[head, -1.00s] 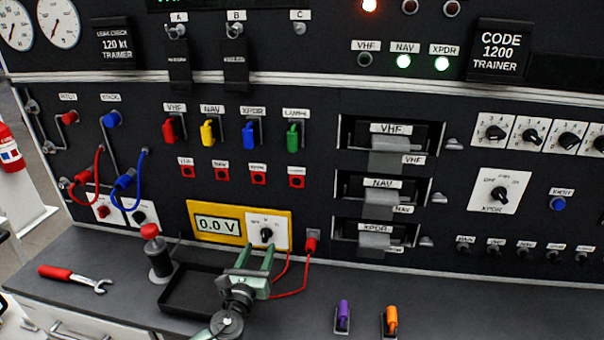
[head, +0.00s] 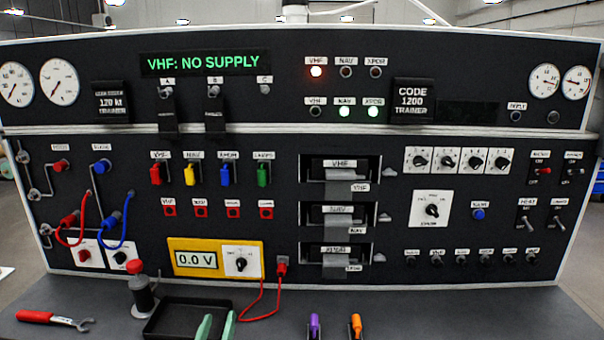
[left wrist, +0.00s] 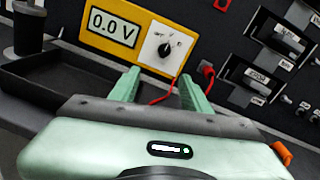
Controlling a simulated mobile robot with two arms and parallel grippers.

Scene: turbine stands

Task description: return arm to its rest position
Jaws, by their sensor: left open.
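My left gripper (head: 215,328) shows at the bottom edge of the head view, only its two green fingertips in sight. They are apart with nothing between them. In the left wrist view the open fingers (left wrist: 160,88) point toward the yellow multimeter (left wrist: 110,25), clear of its knob. The multimeter (head: 215,257) reads 0.0 V, and a red lead runs from it to a red plug (head: 282,266). The display (head: 205,63) reads "VHF: NO SUPPLY". My right gripper is not in view.
A black tray (head: 156,331) lies beside the left fingers, with a red-topped black post (head: 142,290) and a red-handled wrench (head: 50,318) to its left. Purple (head: 314,325) and orange (head: 356,325) handled items stand to the right. The right part of the bench is clear.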

